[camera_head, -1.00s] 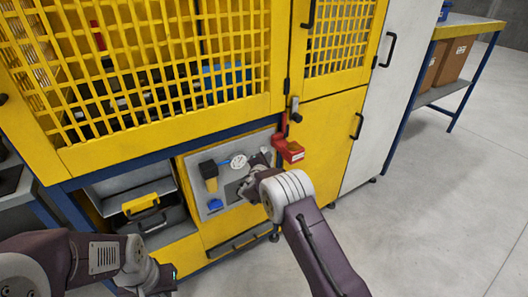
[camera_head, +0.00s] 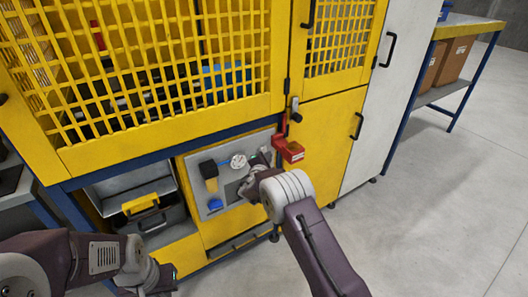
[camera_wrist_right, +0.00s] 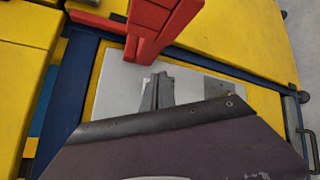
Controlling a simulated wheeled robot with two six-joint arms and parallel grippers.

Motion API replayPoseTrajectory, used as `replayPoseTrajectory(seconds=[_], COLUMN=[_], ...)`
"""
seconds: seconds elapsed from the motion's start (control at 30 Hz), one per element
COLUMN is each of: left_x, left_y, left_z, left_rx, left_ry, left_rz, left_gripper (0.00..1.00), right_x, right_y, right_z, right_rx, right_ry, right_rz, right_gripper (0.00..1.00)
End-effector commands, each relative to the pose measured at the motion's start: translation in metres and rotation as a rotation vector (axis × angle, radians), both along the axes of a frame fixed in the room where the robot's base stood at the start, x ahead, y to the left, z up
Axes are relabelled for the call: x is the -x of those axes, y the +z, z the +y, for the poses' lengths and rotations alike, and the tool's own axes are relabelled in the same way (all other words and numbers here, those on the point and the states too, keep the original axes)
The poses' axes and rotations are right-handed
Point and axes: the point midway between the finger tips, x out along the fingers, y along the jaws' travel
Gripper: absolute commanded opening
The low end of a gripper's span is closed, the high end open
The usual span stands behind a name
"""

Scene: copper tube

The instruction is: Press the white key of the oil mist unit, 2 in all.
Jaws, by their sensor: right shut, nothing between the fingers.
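The oil mist unit is a grey panel (camera_head: 228,212) low in the yellow machine front. It carries a yellow cup with a black top (camera_head: 208,176), a round white gauge (camera_head: 238,161) and a blue part (camera_head: 215,204). I cannot make out the white key in either view; my right gripper and wrist cover part of the panel. My right gripper (camera_wrist_right: 158,92) is shut and empty in front of the grey panel in the right wrist view. In the head view my left wrist (camera_head: 152,277) is at the bottom left, with its fingers not clear.
A red bracket with a box (camera_head: 290,151) stands right beside the panel; it also looms close at the top of the right wrist view (camera_wrist_right: 150,32). An open bay with a yellow-handled case (camera_head: 141,204) is to the left. The floor at right is clear.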

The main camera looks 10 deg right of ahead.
Motion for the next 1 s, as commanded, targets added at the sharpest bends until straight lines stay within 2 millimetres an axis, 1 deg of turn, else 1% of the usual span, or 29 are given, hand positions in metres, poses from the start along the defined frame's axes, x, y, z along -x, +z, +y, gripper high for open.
replayPoseTrajectory(seconds=[0.23, 0.57, 1.0], left_x=[0.000, 0.000, 0.000], left_y=[-0.010, -0.009, -0.013], left_z=[0.000, 0.000, 0.000], left_rx=[0.000, 0.000, 0.000], left_ry=[0.000, 0.000, 0.000], left_rz=[0.000, 0.000, 0.000], left_gripper=[0.00, 0.00, 0.00], right_x=[-0.007, -0.008, -0.012], right_y=[-0.002, 0.000, -0.001], right_z=[0.003, 0.003, 0.004], right_rx=[-0.002, 0.000, 0.000], right_ry=[0.000, 0.000, -0.001], right_rz=[-0.002, 0.000, 0.000], right_gripper=[0.00, 0.00, 0.00])
